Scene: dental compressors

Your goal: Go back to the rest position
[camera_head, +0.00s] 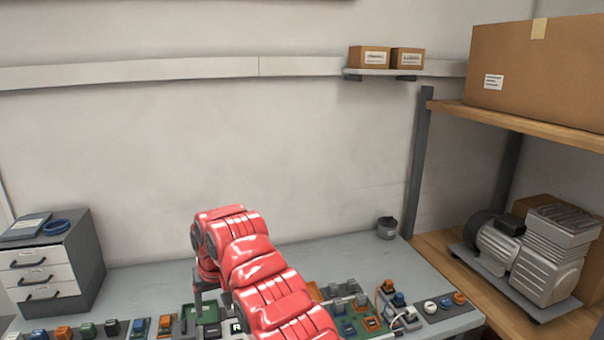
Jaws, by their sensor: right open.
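My right arm, red and segmented, reaches in from the bottom of the view over the workbench (150,280). My right gripper (207,300) is at the far end of the arm, pointing down over the bench near a green item. It is small and partly hidden by the arm, but it is open, and I see nothing held in it. My left gripper is not in view.
A drawer unit (85,255) stands at the left of the bench. Colored parts and boards (370,315) line the front edge. A small dark cup (387,228) sits at the back right. A wooden shelf (440,252) at right holds a compressor (545,260) and a large carton (545,75).

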